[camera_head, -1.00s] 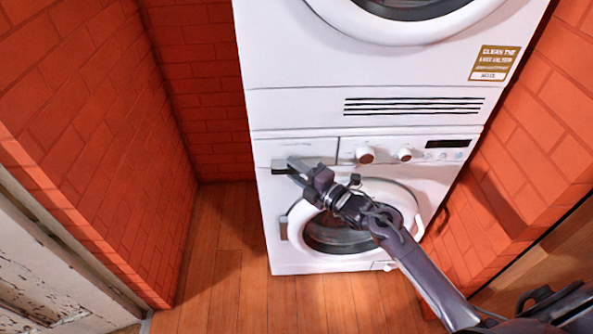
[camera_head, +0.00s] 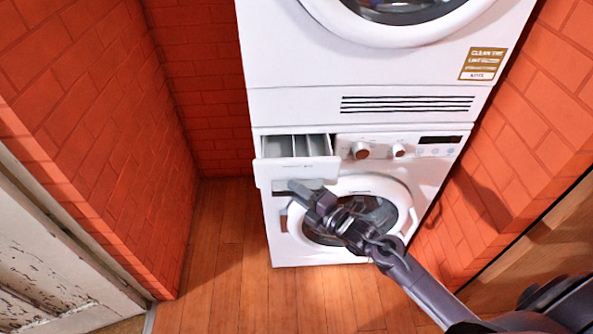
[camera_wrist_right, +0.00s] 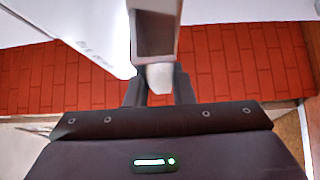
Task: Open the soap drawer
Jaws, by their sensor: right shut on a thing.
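The soap drawer (camera_head: 280,170) is pulled out of the upper left of the lower white washing machine (camera_head: 276,237). Its inside shows several open compartments. My right gripper (camera_head: 299,189) is at the lower edge of the drawer front, shut on its handle. The fingers hide part of the grip. In the right wrist view, the two dark fingers of my right gripper (camera_wrist_right: 159,88) stand on either side of a pale piece below a grey recess, which appears to be the handle. My left gripper is out of view.
A white dryer (camera_head: 290,60) is stacked above. Two knobs (camera_head: 361,150) and a dark display sit right of the drawer. The round washer door (camera_head: 398,197) is below, partly behind my arm. Brick walls (camera_head: 95,120) stand on both sides. Wooden floor (camera_head: 215,240) is clear at front left.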

